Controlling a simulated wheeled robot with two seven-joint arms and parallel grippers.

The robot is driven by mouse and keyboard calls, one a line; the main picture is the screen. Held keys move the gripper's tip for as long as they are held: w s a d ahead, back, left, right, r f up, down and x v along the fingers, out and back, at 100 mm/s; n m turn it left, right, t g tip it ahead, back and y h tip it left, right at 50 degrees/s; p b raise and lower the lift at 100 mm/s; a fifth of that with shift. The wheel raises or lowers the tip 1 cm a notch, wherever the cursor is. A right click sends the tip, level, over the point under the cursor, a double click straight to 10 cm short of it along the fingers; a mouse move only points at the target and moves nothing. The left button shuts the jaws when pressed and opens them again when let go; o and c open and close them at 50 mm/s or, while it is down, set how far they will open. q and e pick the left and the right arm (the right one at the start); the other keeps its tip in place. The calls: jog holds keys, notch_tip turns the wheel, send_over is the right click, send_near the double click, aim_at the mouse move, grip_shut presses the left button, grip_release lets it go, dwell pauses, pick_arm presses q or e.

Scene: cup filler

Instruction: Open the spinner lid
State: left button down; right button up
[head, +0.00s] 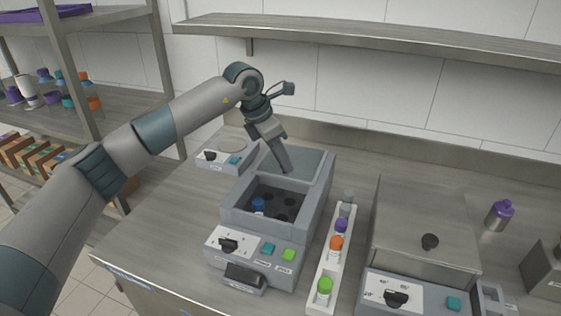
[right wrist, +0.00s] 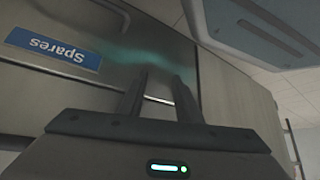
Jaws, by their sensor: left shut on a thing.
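The spinner (head: 233,222) is a grey box on the counter, with a dark well holding several round holes. A blue-capped vial (head: 258,204) stands in the well. The spinner lid (head: 309,163) is a flat grey panel at the back of the box, and the well in front of it is uncovered. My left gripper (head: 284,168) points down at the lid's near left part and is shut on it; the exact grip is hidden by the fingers. My right gripper (right wrist: 160,82) shows only in the right wrist view, its fingers apart with nothing between them.
A white rack (head: 318,287) with capped vials stands right of the spinner. A small device (head: 229,155) sits behind left, and a larger machine (head: 425,240) is at right. A shelf (head: 380,37) runs above. A "Spares" label (right wrist: 54,48) is near my right gripper.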

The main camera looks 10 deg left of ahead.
pick_arm(q)
jog(key=c, duration=1.5)
grip_release()
jog(key=shift+o, duration=0.2)
jog(key=shift+r, duration=0.15)
jog(key=shift+s+a+r, duration=0.15)
jog(key=shift+a+r, duration=0.1)
jog(key=shift+r, duration=0.3)
jog(key=shift+b+v, duration=0.55)
jog(key=shift+v, duration=0.6)
jog(key=b+v, duration=0.2)
jog(key=v, duration=1.1)
jog(key=shift+a+r, duration=0.15)
jog(key=shift+r, duration=0.1)
pick_arm(e)
jog(key=shift+s+d+f+g+h, duration=0.2)
jog(key=shift+s+d+f+g, duration=0.05)
jog(key=shift+d+f+g, duration=0.3)
jog(key=shift+s+d+f+g+h, duration=0.2)
jog(key=shift+d+f+g, duration=0.25)
jog(key=shift+d+f, duration=0.2)
pick_arm(q)
jog(key=shift+s, duration=0.15)
